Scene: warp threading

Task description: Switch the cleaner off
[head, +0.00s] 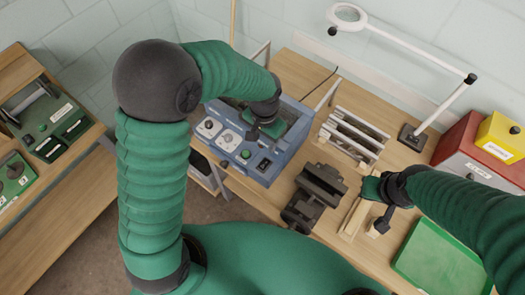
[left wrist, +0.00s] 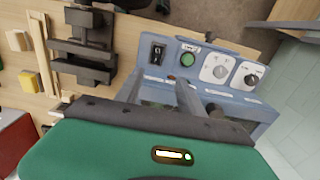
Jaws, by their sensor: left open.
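The cleaner is a blue box (head: 285,125) on the bench, with an open tank behind a sloped front panel. The panel carries two white dials (head: 208,129), a round green button (head: 245,154) and a black rocker switch (head: 264,165). In the left wrist view the rocker switch (left wrist: 157,52), green button (left wrist: 187,60) and dials (left wrist: 217,68) show clearly. My left gripper (head: 256,132) is open and empty, above the tank just behind the panel, apart from the switch. My right gripper (head: 379,216) is by a wooden strip on the bench; its jaws are unclear.
A dark vise (head: 313,195) stands right of the cleaner, with a rack of pale bars (head: 352,135) behind it. A green tray (head: 440,260), red box (head: 460,140), yellow box (head: 503,135) and lamp (head: 440,115) are farther right. Another bench stands at left.

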